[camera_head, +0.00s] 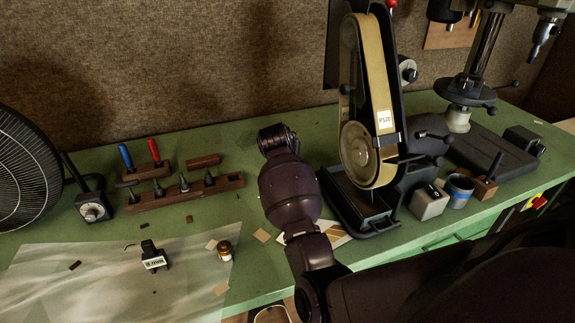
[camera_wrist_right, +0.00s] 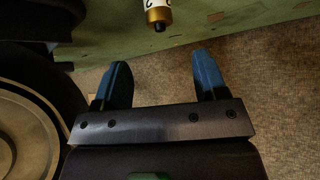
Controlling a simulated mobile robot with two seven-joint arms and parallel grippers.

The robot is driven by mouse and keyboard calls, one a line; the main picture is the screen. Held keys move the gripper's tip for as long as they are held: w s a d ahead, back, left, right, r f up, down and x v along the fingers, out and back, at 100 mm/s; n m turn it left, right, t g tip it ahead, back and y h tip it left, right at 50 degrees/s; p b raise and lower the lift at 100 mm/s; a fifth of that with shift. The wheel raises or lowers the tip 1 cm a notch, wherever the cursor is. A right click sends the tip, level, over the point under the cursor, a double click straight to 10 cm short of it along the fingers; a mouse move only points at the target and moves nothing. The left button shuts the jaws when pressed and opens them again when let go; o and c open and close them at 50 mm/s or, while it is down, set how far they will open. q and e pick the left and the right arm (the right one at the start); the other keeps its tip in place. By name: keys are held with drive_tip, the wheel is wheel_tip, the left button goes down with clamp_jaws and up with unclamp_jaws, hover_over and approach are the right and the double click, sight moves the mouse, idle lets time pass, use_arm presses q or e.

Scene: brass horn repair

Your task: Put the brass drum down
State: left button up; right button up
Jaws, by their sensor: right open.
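My left gripper is not in view.
A belt grinder (camera_head: 372,110) stands close right of my right arm; its wheel (camera_wrist_right: 20,140) fills the left of the wrist view. A wooden tool rack (camera_head: 185,193) is behind the mat (camera_head: 75,275).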

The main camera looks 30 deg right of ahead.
drive_tip(key=x, duration=0.4)
drive_tip(key=shift+b+x, duration=0.7)
drive_tip(key=shift+x, duration=1.95)
drive_tip(key=shift+s+a+f, duration=0.1)
drive_tip(key=shift+a, duration=0.05)
drive_tip(key=c, duration=1.1)
